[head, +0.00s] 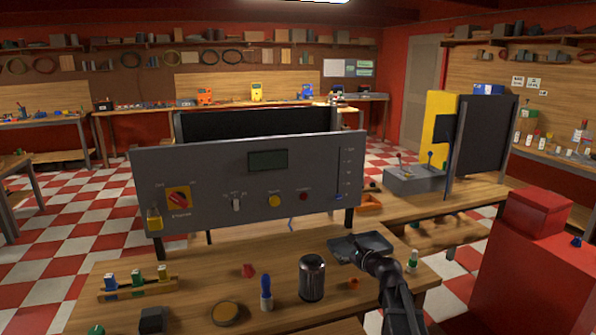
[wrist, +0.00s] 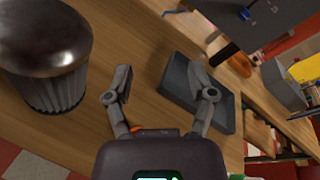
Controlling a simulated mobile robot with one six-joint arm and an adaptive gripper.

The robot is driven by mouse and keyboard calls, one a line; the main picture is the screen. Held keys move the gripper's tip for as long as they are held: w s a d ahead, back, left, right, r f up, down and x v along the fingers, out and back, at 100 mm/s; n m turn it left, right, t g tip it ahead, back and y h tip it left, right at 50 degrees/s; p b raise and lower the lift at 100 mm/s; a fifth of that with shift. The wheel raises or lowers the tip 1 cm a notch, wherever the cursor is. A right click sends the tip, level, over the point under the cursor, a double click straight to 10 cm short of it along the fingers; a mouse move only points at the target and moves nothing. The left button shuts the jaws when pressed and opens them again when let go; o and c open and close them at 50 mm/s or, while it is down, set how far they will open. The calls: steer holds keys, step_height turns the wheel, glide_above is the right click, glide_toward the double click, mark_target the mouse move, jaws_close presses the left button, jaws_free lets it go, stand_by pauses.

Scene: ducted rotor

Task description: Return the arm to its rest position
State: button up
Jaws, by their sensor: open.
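My gripper (wrist: 162,88) is open in the wrist view, with its two fingers spread and nothing between them but bare wooden table top. In the head view my gripper (head: 352,246) is over the right part of the front workbench (head: 200,262), at a dark shallow tray (head: 374,242). In the wrist view the tray (wrist: 178,76) lies by the right finger; I cannot tell whether they touch. A dark ribbed canister (head: 312,278) stands left of my gripper. It also shows large at the left of the wrist view (wrist: 50,88).
A grey control panel (head: 250,185) stands along the bench's back edge. A blue-handled tool (head: 266,290), a round tin (head: 226,313), a rack of small bottles (head: 137,283) and a white-green bottle (head: 413,260) stand on the bench. A red cabinet (head: 535,270) is at the right.

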steer(key=s+a+f+n+g, duration=0.1)
steer(key=s+n, duration=0.1)
steer(key=n, duration=0.1)
steer(key=s+a+f+n+g+p, duration=0.1)
steer(key=s+n+g, duration=0.1)
steer(key=s+n, duration=0.1)
steer(key=s+a+f+n+g, duration=0.1)
steer(key=s+a+f+n, duration=0.1)
steer(key=s, duration=0.1)
steer(key=shift+s+n+g+p, duration=0.1)
steer(key=shift+n+g+p, duration=0.2)
steer(key=shift+n+g, duration=0.1)
steer(key=s+d+f+n+g+h+p, duration=0.1)
steer(key=s+d+f+n+g+h, duration=0.1)
steer(key=s+n, duration=0.5)
steer(key=s+d+f+n+g+h+p, duration=0.2)
steer(key=s+n+g+h, duration=0.4)
steer(key=s, duration=0.7)
steer(key=shift+s+d+f+n+g, duration=0.35)
steer(key=shift+d+f+n, duration=0.35)
steer(key=shift+d, duration=0.5)
